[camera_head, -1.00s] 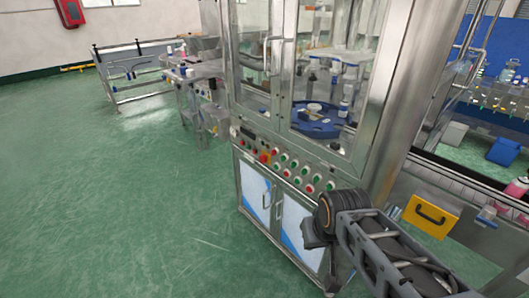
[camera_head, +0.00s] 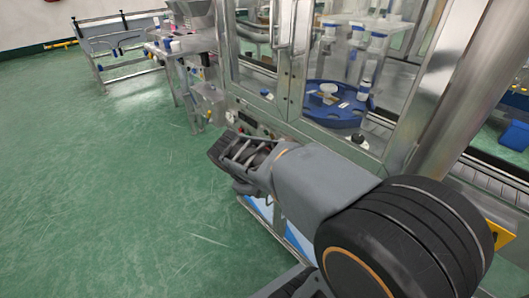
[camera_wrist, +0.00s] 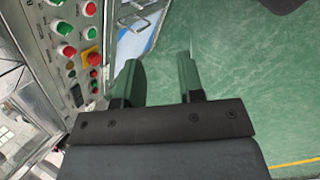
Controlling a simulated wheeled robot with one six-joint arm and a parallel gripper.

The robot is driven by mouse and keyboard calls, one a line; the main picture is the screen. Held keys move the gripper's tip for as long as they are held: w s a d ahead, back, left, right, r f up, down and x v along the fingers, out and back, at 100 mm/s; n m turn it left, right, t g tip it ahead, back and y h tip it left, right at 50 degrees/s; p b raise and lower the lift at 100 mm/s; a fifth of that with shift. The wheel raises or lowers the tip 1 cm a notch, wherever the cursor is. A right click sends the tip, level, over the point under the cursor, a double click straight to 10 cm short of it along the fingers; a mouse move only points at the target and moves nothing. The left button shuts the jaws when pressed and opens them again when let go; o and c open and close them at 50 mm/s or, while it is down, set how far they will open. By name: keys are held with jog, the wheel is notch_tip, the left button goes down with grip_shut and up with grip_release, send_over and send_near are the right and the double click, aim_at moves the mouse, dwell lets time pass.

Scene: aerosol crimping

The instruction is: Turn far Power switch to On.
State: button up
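The control panel (camera_wrist: 50,45) runs along the left of the wrist view. It carries red and green buttons, small dark knobs and a red stop button on a yellow plate (camera_wrist: 92,58). A small dark display (camera_wrist: 76,95) sits nearer the bottom. Labels are too small to read, so I cannot tell which control is the far Power switch. My gripper (camera_wrist: 159,75) is open and empty, its two fingers apart, to the right of the panel and not visibly touching it. In the head view my arm covers most of the panel; a bit of its far end (camera_head: 243,126) shows.
The glass-doored machine cabinet (camera_head: 262,55) with steel door handles rises behind the panel. A blue round fixture (camera_head: 335,112) is inside it. A steel side table (camera_head: 190,45) stands beyond. Green floor (camera_head: 110,190) to the left is clear.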

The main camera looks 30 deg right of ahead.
jog(key=w+d+f+n+t+h+b, duration=0.1)
jog(key=w+d+f+n+h+b, duration=0.1)
jog(key=w+f+n+h+b, duration=0.3)
jog(key=w+d+f+n+t+h+b, duration=0.1)
jog(key=w+d+n+h+b, duration=0.15)
jog(key=w+n, duration=0.45)
jog(key=w+d+f+n+h+b, duration=0.2)
jog(key=w+f+n+h+b, duration=0.15)
jog(key=w+n+h, duration=0.2)
jog(key=w+d, duration=0.3)
jog(key=d, duration=1)
jog(key=shift+w+d+n+t, duration=0.2)
jog(key=shift+d+n+t, duration=0.05)
jog(key=shift+n+t, duration=0.1)
jog(key=shift+c, duration=0.3)
grip_shut()
